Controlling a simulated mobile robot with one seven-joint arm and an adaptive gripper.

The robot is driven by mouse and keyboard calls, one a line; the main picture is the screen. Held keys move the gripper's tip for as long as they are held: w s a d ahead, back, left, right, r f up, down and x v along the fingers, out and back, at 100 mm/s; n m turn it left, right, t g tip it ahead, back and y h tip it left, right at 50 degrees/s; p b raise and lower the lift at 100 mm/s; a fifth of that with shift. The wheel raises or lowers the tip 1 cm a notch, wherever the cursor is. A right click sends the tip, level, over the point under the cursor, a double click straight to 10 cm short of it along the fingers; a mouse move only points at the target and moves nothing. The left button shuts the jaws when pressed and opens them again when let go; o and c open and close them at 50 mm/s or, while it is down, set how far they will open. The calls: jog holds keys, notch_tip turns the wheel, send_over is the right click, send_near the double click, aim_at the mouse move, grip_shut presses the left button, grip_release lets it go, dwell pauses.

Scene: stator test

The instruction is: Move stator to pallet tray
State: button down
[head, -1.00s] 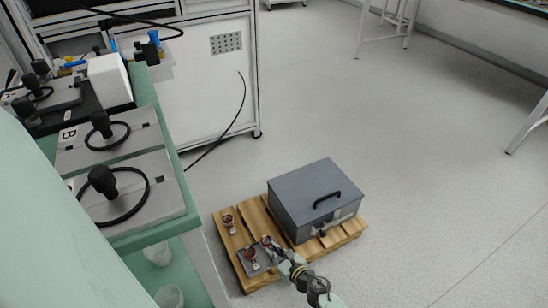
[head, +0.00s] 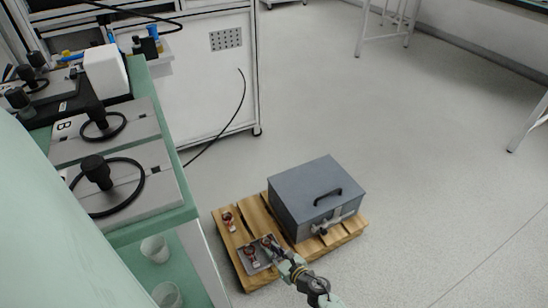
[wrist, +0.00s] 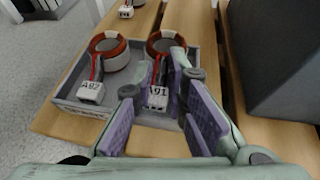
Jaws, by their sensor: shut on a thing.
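A grey tray (wrist: 72,112) lies on the wooden pallet, and it also shows in the head view (head: 262,268). A stator with a red-brown ring and a white tag A92 (wrist: 112,50) sits in its left part. A second stator, tagged A91 (wrist: 163,42), is at the tray's right part. My gripper (wrist: 165,75), with purple pads, is shut on the A91 stator; the fingers hide part of it. I cannot tell whether this stator touches the tray floor. In the head view my gripper (head: 274,246) reaches the tray from the lower right.
Another stator (head: 229,222) stands on the wooden pallet (head: 236,240) beyond the tray. A large grey box with a handle (head: 315,195) stands on the pallet, close to my gripper's right. A green bench (head: 160,222) is at the left. Floor to the right is clear.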

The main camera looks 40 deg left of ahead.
jog(key=shift+f+b, duration=0.35)
jog(key=shift+b, duration=0.05)
jog(key=c, duration=1.5)
grip_release()
jog(key=v, duration=1.2)
